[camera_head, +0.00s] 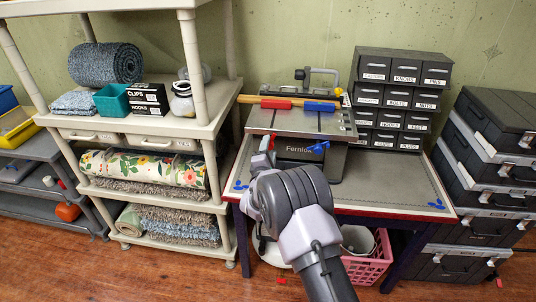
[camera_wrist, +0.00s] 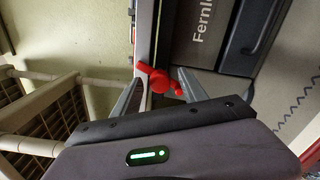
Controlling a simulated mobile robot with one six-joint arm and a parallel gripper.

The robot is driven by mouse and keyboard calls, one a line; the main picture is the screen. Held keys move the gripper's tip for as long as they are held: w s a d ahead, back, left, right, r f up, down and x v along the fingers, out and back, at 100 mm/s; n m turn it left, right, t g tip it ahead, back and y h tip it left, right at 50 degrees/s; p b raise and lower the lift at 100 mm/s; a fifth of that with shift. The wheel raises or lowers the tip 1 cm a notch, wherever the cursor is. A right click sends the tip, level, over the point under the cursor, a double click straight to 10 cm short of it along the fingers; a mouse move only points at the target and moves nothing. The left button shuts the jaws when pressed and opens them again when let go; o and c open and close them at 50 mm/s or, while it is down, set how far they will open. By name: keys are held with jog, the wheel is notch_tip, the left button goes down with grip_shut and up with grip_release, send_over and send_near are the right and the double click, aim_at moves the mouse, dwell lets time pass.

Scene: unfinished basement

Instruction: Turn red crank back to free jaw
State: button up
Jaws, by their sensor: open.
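The grey bench machine marked "Fernlo…" (camera_head: 312,122) stands on the workbench, with a blue crank (camera_head: 319,147) on its front. A red crank (camera_head: 271,144) shows at its left front, partly hidden by my gripper (camera_head: 262,152). In the wrist view the red crank (camera_wrist: 157,79) has a rounded arm and a small knob end. It lies between the open fingers of my gripper (camera_wrist: 163,93), close to their tips. I cannot tell whether either finger touches it. A wooden strip (camera_head: 300,101) lies across the machine's top, beside a red block (camera_head: 276,104) and a blue block (camera_head: 319,106).
The workbench (camera_head: 400,190) is bare to the right of the machine. Labelled black drawers (camera_head: 384,96) stand behind it. A cream shelf (camera_head: 185,125) is close on the left, black cases (camera_head: 470,175) are on the right, and a pink basket (camera_head: 368,268) is underneath.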

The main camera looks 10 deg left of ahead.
jog(key=s+p, duration=0.3)
jog(key=s, duration=1.4)
jog(key=shift+s+a, duration=0.15)
jog(key=shift+a, duration=0.15)
jog(key=w+m+y+b, duration=0.1)
jog(key=w+m+b, duration=0.3)
jog(key=w+m, duration=1.3)
jog(key=m, duration=0.3)
jog(key=shift+w+d+m+b, duration=0.25)
jog(key=shift+w+m+b, duration=0.05)
jog(key=shift+m, duration=0.1)
grip_shut()
